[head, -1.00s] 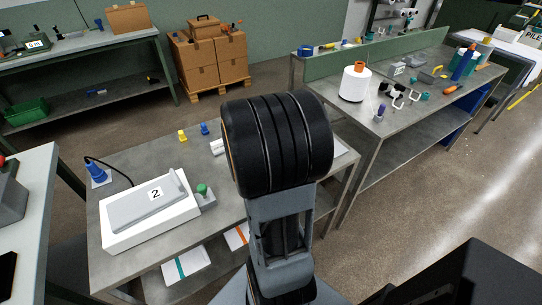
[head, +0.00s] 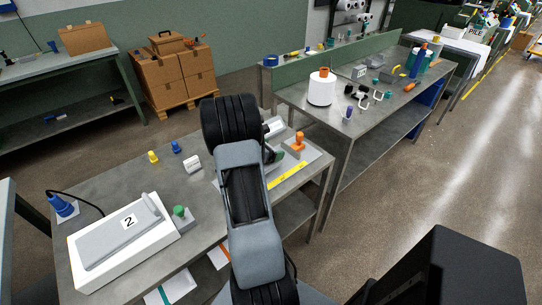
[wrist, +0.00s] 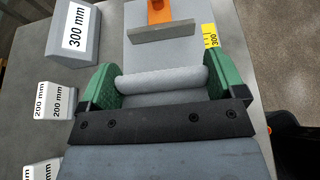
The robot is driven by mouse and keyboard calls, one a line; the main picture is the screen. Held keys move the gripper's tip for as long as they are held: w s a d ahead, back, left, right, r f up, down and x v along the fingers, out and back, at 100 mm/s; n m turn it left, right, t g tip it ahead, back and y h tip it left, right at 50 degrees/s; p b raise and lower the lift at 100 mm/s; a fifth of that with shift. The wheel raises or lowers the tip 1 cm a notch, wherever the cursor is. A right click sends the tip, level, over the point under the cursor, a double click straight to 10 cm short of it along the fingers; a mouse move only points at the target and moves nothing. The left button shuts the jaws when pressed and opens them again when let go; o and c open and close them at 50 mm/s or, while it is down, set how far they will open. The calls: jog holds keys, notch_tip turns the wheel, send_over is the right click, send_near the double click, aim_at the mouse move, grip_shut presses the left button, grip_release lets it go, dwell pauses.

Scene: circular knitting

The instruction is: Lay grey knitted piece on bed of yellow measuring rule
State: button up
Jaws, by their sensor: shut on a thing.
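My gripper (wrist: 165,72) has green fingers, shut on the ends of the grey knitted piece (wrist: 160,83), which looks like a pale grey roll. The measuring rule's grey bed (wrist: 178,54) lies just ahead of the roll in the wrist view. Its yellow scale (wrist: 209,36), marked 300, is at the right; in the head view the yellow strip (head: 288,177) runs along the bed's front edge. An orange-handled grey stop (wrist: 165,30) stands on the bed; its orange handle also shows in the head view (head: 298,142). My arm mostly hides the roll in the head view. I cannot tell whether it touches the bed.
White-labelled blocks stand left of the bed: a 300 mm block (wrist: 79,32) and a 200 mm block (wrist: 56,100). A white and grey device marked 2 (head: 122,238) and a green knob (head: 181,214) are at the left.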

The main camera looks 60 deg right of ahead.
jog(key=shift+w+d+f, duration=0.1)
jog(key=shift+d+f, duration=0.1)
jog(key=shift+f, duration=1.6)
